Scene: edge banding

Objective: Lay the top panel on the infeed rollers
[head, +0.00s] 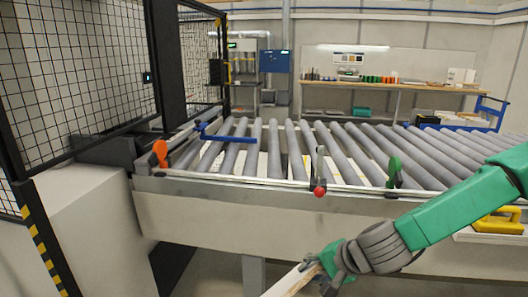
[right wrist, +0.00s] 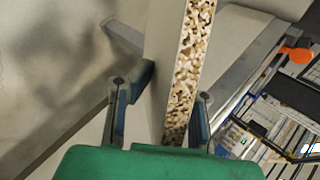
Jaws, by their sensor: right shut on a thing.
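In the head view my right arm comes in from the right, and my right gripper (head: 318,275) is low at the bottom edge, in front of the conveyor. It is shut on the panel (head: 290,283), a pale board of which only an end shows. In the right wrist view the gripper's fingers (right wrist: 160,105) stand on both sides of the panel, whose speckled chipboard edge (right wrist: 190,65) faces the camera. The infeed rollers (head: 290,145) are grey, lie in a row beyond the gripper, and carry no panel on top. My left gripper is not in view.
A blue bar (head: 222,136) lies over the left rollers. A mesh fence (head: 75,60) stands left. A yellow item (head: 497,221) sits at right.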

